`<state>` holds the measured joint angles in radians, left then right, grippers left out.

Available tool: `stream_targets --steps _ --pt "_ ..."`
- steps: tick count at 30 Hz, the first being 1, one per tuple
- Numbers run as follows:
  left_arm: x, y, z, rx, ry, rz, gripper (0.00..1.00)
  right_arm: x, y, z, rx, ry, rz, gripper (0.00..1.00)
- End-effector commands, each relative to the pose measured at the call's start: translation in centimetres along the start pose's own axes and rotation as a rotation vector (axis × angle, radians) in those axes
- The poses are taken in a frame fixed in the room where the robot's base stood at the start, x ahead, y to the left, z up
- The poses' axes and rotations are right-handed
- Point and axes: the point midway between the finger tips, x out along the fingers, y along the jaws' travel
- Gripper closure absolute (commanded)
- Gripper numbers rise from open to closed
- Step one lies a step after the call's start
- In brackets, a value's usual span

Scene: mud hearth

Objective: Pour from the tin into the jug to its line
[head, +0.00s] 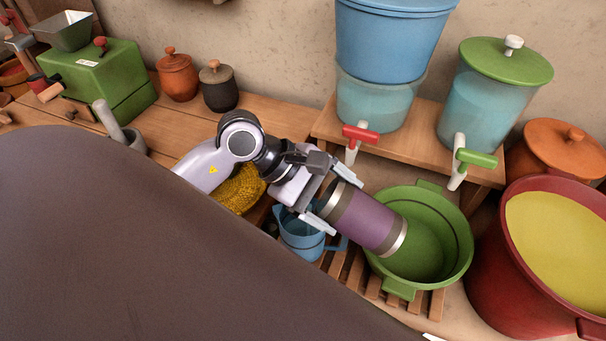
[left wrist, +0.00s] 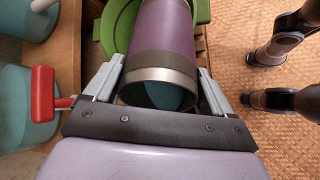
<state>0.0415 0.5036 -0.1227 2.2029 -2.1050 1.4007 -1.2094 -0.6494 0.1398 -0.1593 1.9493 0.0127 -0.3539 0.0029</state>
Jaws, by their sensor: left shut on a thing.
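The tin (head: 362,216) is a purple cylinder with grey bands and metal rims. My left gripper (head: 333,203) is shut on it near its upper-left end and holds it tilted, its other end toward the lower right over the green basin. In the left wrist view the tin (left wrist: 163,35) sits between the fingers (left wrist: 160,88), its near rim around a dark, bluish area; I cannot tell whether this is the mouth. The blue jug (head: 296,239) stands upright just below the gripper, partly hidden by it. Its line and contents cannot be made out. My right gripper is not in view.
A green basin (head: 458,232) stands on a slatted rack beside the jug. Two water dispensers with a red tap (head: 360,134) and a green tap (head: 477,158) stand on a shelf behind. A large red pot (head: 500,285) is at right. A yellow sponge-like thing (head: 243,192) lies left.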

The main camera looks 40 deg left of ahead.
Motion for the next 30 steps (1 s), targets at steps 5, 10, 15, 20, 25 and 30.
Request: stream_targets --steps 5,10,15,20,25,30 --pt "0.01 -0.01 0.00 -0.003 -0.011 0.007 0.53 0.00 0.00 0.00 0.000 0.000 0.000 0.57" --pt "0.01 -0.04 -0.06 -0.004 -0.018 0.012 0.53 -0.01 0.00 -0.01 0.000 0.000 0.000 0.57" --pt "0.01 -0.05 -0.12 -0.007 -0.026 0.016 0.53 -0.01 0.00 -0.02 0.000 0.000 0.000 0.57" --pt "0.04 -0.08 -0.17 -0.008 -0.033 0.019 0.53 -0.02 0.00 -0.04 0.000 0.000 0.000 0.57" --pt "0.08 -0.14 -0.24 -0.009 -0.042 0.023 0.53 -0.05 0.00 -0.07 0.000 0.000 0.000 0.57" --pt "0.09 -0.18 -0.30 -0.012 -0.050 0.027 0.53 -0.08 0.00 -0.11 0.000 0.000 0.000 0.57"
